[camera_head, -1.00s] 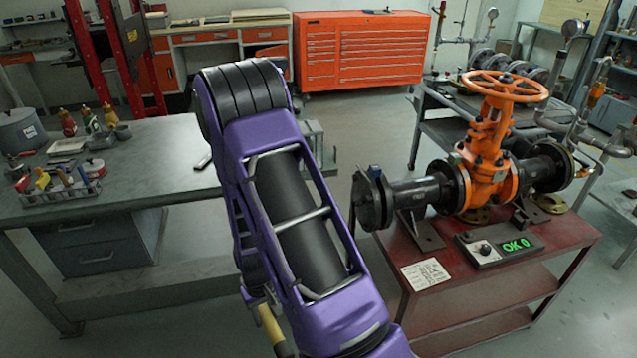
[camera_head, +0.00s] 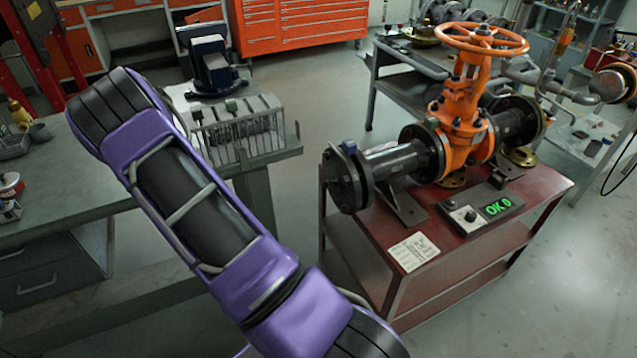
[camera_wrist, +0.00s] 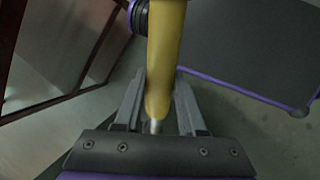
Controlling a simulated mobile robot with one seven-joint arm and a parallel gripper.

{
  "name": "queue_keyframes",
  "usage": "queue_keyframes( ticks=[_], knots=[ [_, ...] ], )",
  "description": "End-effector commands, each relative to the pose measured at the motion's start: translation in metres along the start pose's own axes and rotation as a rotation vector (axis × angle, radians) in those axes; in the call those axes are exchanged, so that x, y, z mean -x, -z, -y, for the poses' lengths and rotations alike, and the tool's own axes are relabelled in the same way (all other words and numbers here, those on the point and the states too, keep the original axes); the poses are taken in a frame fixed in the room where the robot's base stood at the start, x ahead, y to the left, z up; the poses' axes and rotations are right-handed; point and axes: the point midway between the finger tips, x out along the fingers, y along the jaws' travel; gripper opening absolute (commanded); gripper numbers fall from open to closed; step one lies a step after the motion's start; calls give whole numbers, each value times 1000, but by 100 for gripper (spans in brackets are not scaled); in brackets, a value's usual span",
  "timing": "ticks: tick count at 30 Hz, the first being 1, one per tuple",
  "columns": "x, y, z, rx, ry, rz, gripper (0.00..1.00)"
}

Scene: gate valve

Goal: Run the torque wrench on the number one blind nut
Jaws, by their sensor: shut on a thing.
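The orange gate valve (camera_head: 462,115) with its handwheel stands on a red cart. A dark pipe runs left from it to a round black blind flange (camera_head: 345,182) with nuts around its rim. One nut with a blue top (camera_head: 348,147) shows at the flange's top; I cannot read any nut numbers. In the wrist view my gripper (camera_wrist: 158,110) is shut on a yellow handle (camera_wrist: 165,60), which I take for the torque wrench. The handle's far end is cut off by the frame's top. In the head view my purple arm hides the gripper and the wrench.
Floor is open between the bench and the cart.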

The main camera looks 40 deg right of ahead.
Motion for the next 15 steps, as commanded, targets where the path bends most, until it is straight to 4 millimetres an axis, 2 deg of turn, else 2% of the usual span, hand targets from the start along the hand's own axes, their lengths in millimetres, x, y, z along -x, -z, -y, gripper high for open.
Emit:
queue_keyframes(
  ticks=[1, 3, 7, 11, 15],
  knots=[
    [-11, -10, -14, 34, -53, 51, 0],
    [-17, -25, -36, 74, -128, 125, 0],
    [-17, -50, -81, 139, -286, 273, 0],
    [0, -67, -124, 189, -452, 413, 0],
    [34, -77, -164, 224, -620, 543, 0]
  ],
)
